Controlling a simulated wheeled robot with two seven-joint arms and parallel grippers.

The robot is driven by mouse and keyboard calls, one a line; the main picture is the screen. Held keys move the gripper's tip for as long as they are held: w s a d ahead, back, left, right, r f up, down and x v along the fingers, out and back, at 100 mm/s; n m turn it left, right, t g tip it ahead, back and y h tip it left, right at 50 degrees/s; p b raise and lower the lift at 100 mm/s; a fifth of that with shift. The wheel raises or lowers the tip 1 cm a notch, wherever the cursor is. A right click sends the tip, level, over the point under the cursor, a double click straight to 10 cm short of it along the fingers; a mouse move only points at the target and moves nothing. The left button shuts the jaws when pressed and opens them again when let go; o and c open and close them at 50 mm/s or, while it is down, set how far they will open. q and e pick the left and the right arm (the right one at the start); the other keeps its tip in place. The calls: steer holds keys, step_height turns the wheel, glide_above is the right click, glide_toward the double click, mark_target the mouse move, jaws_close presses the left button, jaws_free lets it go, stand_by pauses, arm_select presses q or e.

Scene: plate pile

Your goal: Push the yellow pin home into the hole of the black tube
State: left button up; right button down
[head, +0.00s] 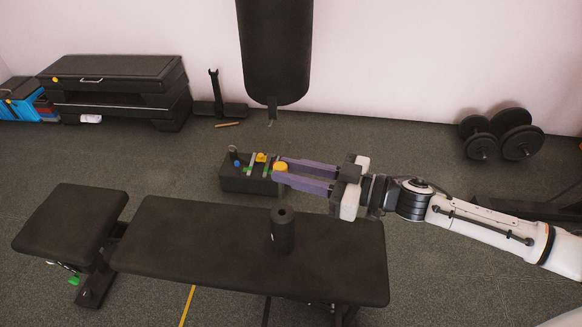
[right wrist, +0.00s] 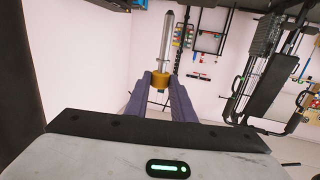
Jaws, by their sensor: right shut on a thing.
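My right gripper (head: 280,168) reaches in from the right, its purple fingers shut on the yellow head of the yellow pin (head: 281,166). The pin's shaft points down in the head view. In the right wrist view the yellow pin (right wrist: 161,79) sits between the fingertips, its long silver shaft extending away from the gripper. The black tube (head: 283,234) stands upright on the dark bench, with its round hole on top. The pin appears above the tube in the head view, apart from it; I cannot tell exactly how well they line up. My left gripper is not in view.
The padded bench (head: 180,245) has free room left of the tube. Behind it is a dark tray (head: 238,184) with small coloured items. A black punching bag (head: 275,50) hangs behind. Dumbbells (head: 500,135) lie at the right.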

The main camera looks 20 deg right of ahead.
step_height(320, 180, down, 4)
steer(key=shift+b, duration=1)
steer(key=shift+p, duration=1.05)
stand_by(0.9)
steer(key=shift+f+b, duration=0.6)
steer(key=shift+f, duration=0.4)
steer(key=shift+f+b, duration=0.35)
steer(key=shift+f, duration=0.25)
steer(key=shift+f+b, duration=1)
steer(key=shift+f, duration=0.55)
